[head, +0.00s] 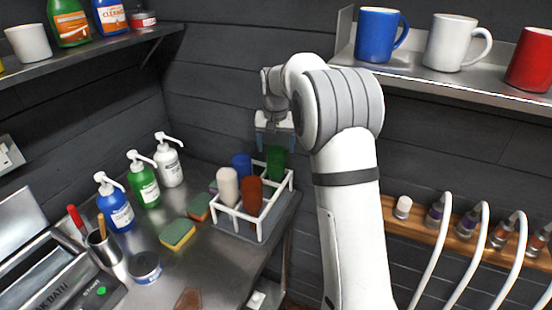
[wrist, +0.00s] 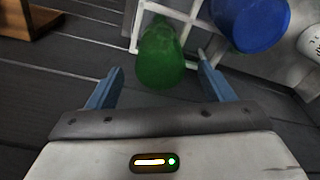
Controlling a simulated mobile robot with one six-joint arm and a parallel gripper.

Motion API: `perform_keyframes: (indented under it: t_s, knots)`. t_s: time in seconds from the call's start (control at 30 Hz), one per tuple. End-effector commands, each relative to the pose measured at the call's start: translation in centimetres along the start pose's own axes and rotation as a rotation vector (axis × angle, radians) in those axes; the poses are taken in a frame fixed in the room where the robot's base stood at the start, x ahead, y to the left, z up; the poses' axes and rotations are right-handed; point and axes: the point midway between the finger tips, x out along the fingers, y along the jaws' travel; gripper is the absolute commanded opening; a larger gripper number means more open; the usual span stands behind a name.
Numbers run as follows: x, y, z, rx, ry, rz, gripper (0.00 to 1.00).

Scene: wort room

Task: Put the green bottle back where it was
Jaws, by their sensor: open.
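A green bottle (head: 276,163) stands in the far right compartment of a white divided rack (head: 259,230) at the counter's right end. My gripper (head: 275,144) is open just above it, fingers pointing down. In the wrist view the green bottle (wrist: 160,58) shows between the two blue fingers (wrist: 159,66), with visible gaps on both sides. White rack bars (wrist: 185,14) show behind it. The bottle's lower part is hidden by the rack and the other bottles in the head view.
The rack also holds a blue bottle (head: 241,166), a white one (head: 228,188) and a brown one (head: 251,194). Sponges (head: 177,234) and pump bottles (head: 143,180) stand left of it. A shelf with mugs (head: 458,44) is at upper right, near my arm.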

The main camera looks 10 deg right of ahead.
Motion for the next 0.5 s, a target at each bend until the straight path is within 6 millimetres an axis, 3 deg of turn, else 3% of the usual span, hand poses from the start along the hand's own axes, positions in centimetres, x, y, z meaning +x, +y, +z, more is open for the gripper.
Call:
perform_keyframes:
  t_s: [0.2,0.37,0.5]
  knots:
    - [-3.9,-0.1,-0.1,0.000,0.003,-0.001,0.75]
    - [-5.3,0.0,0.1,-0.002,0.002,-0.001,0.75]
    - [-6.9,0.5,1.9,-0.015,0.011,-0.005,0.75]
